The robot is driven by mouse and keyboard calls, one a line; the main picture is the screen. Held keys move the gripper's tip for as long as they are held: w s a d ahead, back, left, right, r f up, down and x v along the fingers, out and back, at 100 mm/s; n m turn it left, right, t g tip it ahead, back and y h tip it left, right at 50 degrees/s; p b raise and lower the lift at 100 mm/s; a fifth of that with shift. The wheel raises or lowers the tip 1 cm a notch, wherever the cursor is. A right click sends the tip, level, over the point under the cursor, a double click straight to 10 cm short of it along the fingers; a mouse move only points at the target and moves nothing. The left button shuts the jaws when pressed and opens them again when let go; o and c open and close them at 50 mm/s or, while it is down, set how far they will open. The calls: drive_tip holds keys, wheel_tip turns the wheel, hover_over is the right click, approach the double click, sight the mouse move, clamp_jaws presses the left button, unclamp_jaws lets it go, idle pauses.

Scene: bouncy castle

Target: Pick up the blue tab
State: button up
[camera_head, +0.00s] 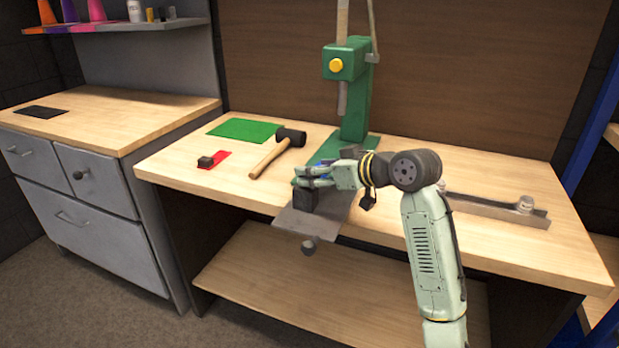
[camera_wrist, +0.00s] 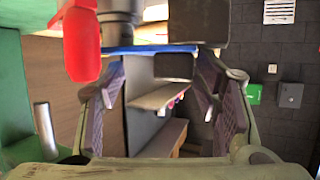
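My gripper (camera_head: 305,175) points left over the front of the workbench, just above a dark block (camera_head: 305,202) at the grey vise-like plate. In the wrist view my gripper (camera_wrist: 160,75) is open, with a wide gap between its two fingers. The blue tab (camera_wrist: 150,50) shows there as a thin strip, almost edge-on, across the gap near the fingertips. I cannot tell whether it touches them. In the head view a little blue (camera_head: 324,160) shows beside the gripper at the foot of the green press; the gripper hides the rest.
A green press (camera_head: 352,105) stands behind my gripper. A hammer (camera_head: 275,155), a green mat (camera_head: 244,129) and a red tab (camera_head: 221,159) with a small dark block lie to the left. A metal rail (camera_head: 495,208) lies at right. A red handle (camera_wrist: 82,45) shows close in the wrist view.

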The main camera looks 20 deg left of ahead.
clamp_jaws()
idle(0.5)
